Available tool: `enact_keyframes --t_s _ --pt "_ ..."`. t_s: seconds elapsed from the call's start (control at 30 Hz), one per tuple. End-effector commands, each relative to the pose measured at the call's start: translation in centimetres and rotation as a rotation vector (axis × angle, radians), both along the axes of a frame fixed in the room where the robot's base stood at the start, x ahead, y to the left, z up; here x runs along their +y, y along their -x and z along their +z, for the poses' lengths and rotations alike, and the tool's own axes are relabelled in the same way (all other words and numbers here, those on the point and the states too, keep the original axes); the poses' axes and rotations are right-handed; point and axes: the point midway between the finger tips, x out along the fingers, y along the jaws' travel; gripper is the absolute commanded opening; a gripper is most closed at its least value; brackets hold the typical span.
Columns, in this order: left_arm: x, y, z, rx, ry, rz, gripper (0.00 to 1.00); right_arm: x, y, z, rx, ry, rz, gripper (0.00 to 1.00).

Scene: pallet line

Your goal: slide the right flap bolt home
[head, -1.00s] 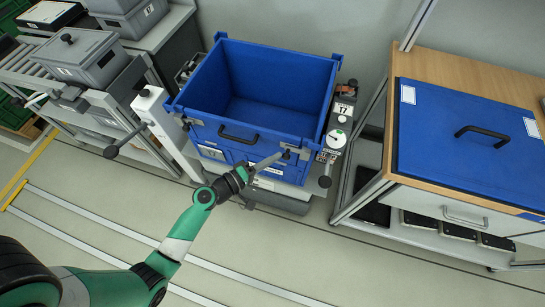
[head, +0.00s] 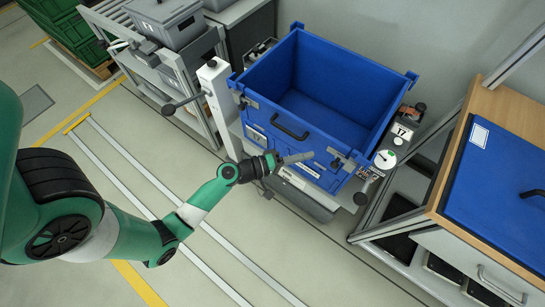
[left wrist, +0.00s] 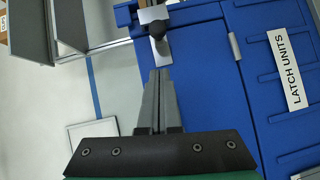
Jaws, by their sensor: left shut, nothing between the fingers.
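The blue box (head: 275,85) stands open-topped, with a hinged front flap (head: 285,135) that has a black handle. The right flap bolt (head: 344,161) is at the flap's upper right corner. In the left wrist view its dark knob (left wrist: 157,29) stands on a metal plate straight ahead of the fingertips, with a small gap between. Whether the bolt sits in its keeper is unclear. My left gripper (head: 309,156) is shut and empty, in front of the flap and just left of the bolt; it also shows in the left wrist view (left wrist: 159,75). My right gripper is out of view.
A dial gauge (head: 385,159) and a dark knob (head: 360,198) are to the right of the box. A wooden-topped bench (head: 497,115) stands farther right. A grey post with a lever (head: 213,85) is at the box's left. The floor in front is clear.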

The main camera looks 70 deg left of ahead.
Motion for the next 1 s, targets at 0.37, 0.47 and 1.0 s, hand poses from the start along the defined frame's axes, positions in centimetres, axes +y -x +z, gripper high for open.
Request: enact_keyframes --t_s 0.37,0.47,1.0 --pt "0.7 7.9 0.9 0.003 0.002 0.008 0.00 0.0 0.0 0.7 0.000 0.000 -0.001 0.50" --pt "0.6 8.6 0.9 0.003 0.000 0.003 0.00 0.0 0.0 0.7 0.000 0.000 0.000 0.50" --pt "0.5 8.8 1.0 0.001 0.001 0.001 0.00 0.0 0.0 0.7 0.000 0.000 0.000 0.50"
